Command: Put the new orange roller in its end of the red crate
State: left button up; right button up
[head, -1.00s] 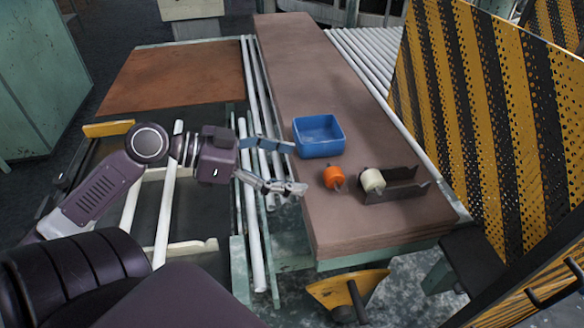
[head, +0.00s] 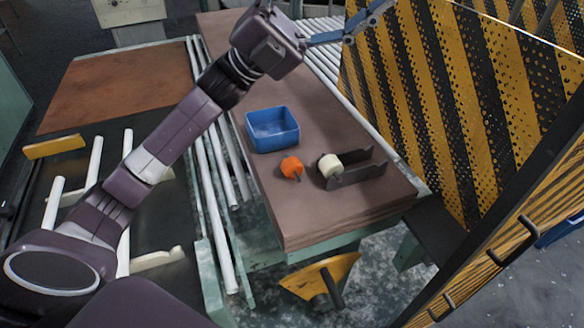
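The orange roller (head: 291,167) lies on the brown bench top, in front of the blue crate and apart from it. A thin dark pin sticks out of its near end. No red crate shows; the only crate on the bench is a blue open one (head: 273,145), and it looks empty. My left gripper (head: 378,14) is high at the top, beyond the crate and against the striped panel. Part of it meets the picture's upper edge, so its opening is unclear. Nothing shows held in it. My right gripper is out of view.
A cream roller (head: 330,164) sits at the end of a dark bracket (head: 358,176), right of the orange roller. A yellow-black striped perforated panel (head: 430,100) stands along the right. The bench's far part and front corner (head: 300,225) are clear.

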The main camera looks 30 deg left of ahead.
pick_arm(q)
jog(key=s+d+f+m+g+y, duration=0.4)
jog(key=s+d+f+m+g, duration=0.15)
jog(key=d+m+g, duration=0.4)
jog(key=t+y, duration=0.3)
jog(key=y, duration=1.9)
send_over(292, 161)
jog(key=shift+n, duration=0.25)
notch_tip(292, 161, down, 23)
jog(key=shift+w+a+r+b, duration=0.1)
jog(key=shift+w+r+b, duration=0.1)
jog(key=shift+b, duration=0.2)
jog(key=shift+a+f, duration=0.2)
jog(key=shift+a, duration=0.05)
jog(key=f+p, duration=0.1)
jog(key=f, duration=0.1)
jog(key=f+p, duration=0.1)
jog(key=f, duration=0.1)
jog(key=f+p, duration=0.1)
jog(key=f, duration=0.1)
jog(key=shift+s+d+f, duration=0.15)
jog(key=shift+s+d, duration=0.05)
jog(key=shift+d, duration=0.1)
jog(key=shift+f, duration=0.5)
jog(key=c, duration=1.3)
